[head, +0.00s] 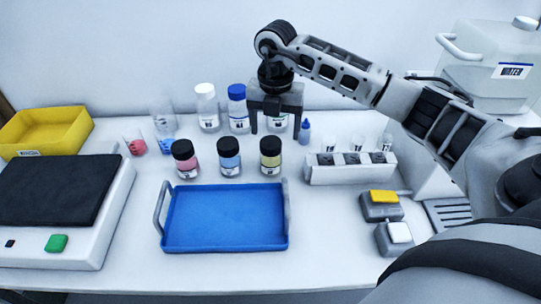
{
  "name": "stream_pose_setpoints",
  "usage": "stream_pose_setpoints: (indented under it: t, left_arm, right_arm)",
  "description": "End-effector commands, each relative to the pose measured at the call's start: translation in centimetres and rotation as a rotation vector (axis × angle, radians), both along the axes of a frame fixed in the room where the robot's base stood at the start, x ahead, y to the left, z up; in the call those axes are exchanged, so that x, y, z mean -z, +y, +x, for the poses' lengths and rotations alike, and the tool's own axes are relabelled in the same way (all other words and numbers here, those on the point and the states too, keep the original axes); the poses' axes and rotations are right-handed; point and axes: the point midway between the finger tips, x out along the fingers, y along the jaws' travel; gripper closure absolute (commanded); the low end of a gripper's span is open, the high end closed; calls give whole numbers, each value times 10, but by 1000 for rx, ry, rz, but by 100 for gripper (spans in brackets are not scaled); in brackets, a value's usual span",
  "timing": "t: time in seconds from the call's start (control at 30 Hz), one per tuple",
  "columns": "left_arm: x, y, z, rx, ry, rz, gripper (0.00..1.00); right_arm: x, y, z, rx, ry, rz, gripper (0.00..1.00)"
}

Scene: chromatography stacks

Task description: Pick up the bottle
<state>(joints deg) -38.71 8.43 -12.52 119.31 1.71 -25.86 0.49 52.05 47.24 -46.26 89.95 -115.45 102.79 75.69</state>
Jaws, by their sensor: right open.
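My right gripper (275,131) points down with its two fingers apart, over the back row of bottles. Between and behind its fingers shows part of a clear bottle (277,123) with a label; its top is hidden by the gripper. I cannot tell whether the fingers touch it. To its left stand a blue-capped bottle (238,108) and a white-capped bottle (207,108). In front stand three black-capped bottles, with pink (186,160), blue (229,158) and yellow (270,158) contents. All stand upright. My left gripper is not in view.
A blue tray (225,244) with side handles lies in front of the bottles. A small blue dropper bottle (305,132) and a white vial rack (350,172) are to the right. Beakers (134,144), a scale (112,222) and a yellow bin (70,143) are left.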

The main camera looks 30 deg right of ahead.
Motion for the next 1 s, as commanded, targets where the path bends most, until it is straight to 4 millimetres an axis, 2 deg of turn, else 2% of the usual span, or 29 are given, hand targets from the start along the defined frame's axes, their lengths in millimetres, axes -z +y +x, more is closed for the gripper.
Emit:
stream_pose_setpoints:
  t: [0.1,0.33,0.6,0.87,0.9,1.0]
  left_arm:
    - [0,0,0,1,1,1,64]
    - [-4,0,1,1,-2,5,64]
    - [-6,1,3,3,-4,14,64]
    - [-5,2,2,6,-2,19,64]
    - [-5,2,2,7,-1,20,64]
    - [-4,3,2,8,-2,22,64]
  right_arm:
    - [14,1,0,-2,1,2,24]
    - [31,5,1,-3,1,4,24]
    - [68,9,3,-3,0,3,24]
    - [72,9,3,-3,-3,3,24]
    - [72,9,3,-3,-3,3,27]
    - [72,9,3,-3,-3,3,55]
